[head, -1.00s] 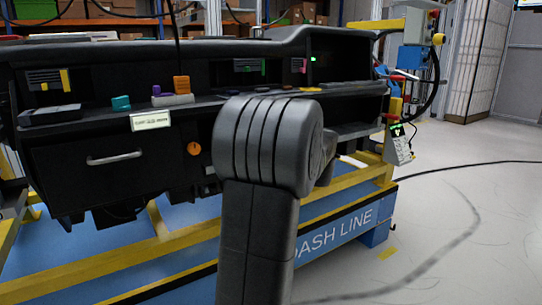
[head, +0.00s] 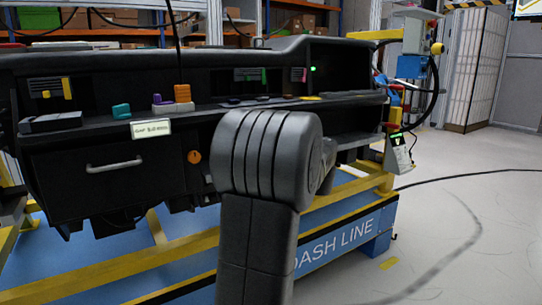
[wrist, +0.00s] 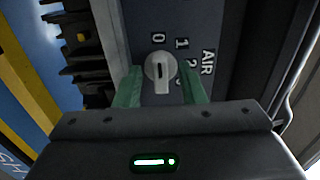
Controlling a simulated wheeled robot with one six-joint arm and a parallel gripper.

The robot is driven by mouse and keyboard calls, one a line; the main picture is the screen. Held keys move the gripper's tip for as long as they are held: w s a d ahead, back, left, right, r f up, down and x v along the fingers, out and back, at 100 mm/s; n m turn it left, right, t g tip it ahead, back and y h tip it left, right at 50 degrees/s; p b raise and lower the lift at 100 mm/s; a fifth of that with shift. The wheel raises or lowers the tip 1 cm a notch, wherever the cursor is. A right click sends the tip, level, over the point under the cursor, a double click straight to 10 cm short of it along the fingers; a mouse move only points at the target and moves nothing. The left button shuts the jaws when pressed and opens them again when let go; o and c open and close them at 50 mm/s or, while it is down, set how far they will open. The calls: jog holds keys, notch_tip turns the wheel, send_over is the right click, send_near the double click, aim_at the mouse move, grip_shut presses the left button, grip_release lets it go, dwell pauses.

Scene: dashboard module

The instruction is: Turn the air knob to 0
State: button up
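The air knob (wrist: 160,66) is a pale round knob with a raised grip on a grey panel (wrist: 150,22) in the wrist view. A short dark line on it runs up and down in the picture. The printed 0 (wrist: 157,37) is above it, 1 and 2 are to its right, and a further number is partly hidden by a finger. "AIR" is printed farther right. My gripper (wrist: 160,70) is open, its green fingers on either side of the knob. I cannot tell whether they touch it. In the head view my arm hides the gripper and knob.
The black dashboard (head: 90,140) stands on a blue and yellow frame (head: 340,240). Small coloured parts lie on its shelf, including a teal block (head: 121,111).

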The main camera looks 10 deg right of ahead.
jog(key=p+v, duration=0.2)
jog(key=v, duration=1.1)
jog(key=shift+s+p, duration=0.3)
jog(key=shift+s, duration=0.05)
jog(key=b+x, duration=0.2)
jog(key=x, duration=1.1)
jog(key=shift+w, duration=0.4)
jog(key=shift+b, duration=0.3)
